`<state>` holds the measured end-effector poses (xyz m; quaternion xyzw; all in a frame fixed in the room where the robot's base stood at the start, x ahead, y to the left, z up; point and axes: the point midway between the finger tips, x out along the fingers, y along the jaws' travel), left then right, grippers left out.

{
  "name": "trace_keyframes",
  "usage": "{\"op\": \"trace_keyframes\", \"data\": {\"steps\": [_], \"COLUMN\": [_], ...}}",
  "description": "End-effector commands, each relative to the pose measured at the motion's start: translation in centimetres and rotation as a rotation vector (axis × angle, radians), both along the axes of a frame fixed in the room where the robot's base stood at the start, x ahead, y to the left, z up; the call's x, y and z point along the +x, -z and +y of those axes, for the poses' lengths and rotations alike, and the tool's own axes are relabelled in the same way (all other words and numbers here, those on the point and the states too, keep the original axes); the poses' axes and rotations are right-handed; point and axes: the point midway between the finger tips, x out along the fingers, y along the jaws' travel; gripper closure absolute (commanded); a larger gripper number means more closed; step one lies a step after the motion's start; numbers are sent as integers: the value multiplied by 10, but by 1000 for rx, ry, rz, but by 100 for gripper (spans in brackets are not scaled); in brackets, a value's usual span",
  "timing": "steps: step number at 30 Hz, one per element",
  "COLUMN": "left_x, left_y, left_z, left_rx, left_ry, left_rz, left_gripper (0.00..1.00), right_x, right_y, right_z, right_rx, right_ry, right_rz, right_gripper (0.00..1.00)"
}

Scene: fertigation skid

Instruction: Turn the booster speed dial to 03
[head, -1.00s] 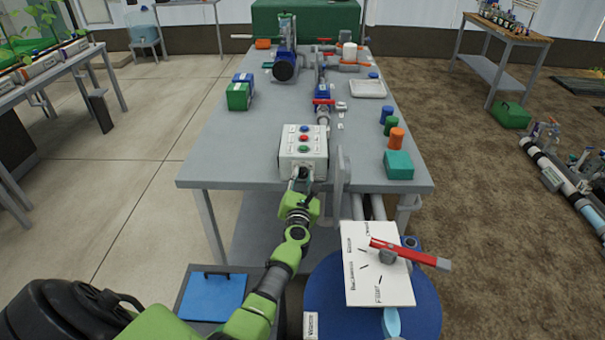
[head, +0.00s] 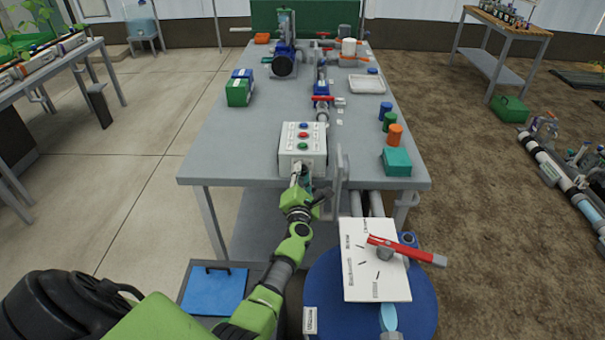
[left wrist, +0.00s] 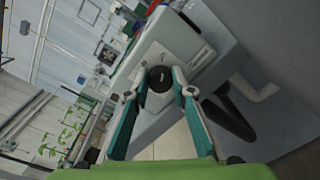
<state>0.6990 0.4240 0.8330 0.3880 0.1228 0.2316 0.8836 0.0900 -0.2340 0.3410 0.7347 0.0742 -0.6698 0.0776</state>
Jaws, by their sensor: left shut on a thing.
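The control box (head: 303,146) is a white box with blue, red and green round buttons on top, at the near edge of the grey table. My left gripper (head: 300,178) is at the near face of this box. In the left wrist view, a round black dial (left wrist: 160,78) sits on the white face of the box, and the two fingers of my left gripper (left wrist: 162,84) are shut on it from both sides. The dial's scale and pointer cannot be read. In the head view the dial is hidden by the gripper. My right gripper does not show.
A white panel with a red-handled lever (head: 405,250) stands over a blue drum (head: 322,290) at the near right. A teal box (head: 397,161) and orange, green and blue caps lie on the table's right side. A thin upright grey plate stands just right of the control box.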

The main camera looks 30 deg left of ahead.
Motion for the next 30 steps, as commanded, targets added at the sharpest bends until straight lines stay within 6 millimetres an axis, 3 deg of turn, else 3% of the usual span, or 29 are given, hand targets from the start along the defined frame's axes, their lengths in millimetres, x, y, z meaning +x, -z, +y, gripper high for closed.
{"op": "trace_keyframes", "data": {"steps": [8,9,10,22,30], "left_x": [0,0,0,-3,-35], "left_y": [1,1,1,1,1], "left_z": [0,0,0,-2,-21], "left_rx": [1,1,1,-1,-4], "left_ry": [1,1,1,1,0], "left_rz": [3,3,3,0,2], "left_gripper": [99,67,60,60,60], "right_x": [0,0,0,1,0], "right_y": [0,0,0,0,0], "right_z": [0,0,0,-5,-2], "right_rx": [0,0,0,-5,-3], "right_ry": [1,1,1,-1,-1], "right_rz": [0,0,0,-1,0], "right_gripper": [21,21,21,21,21]}}
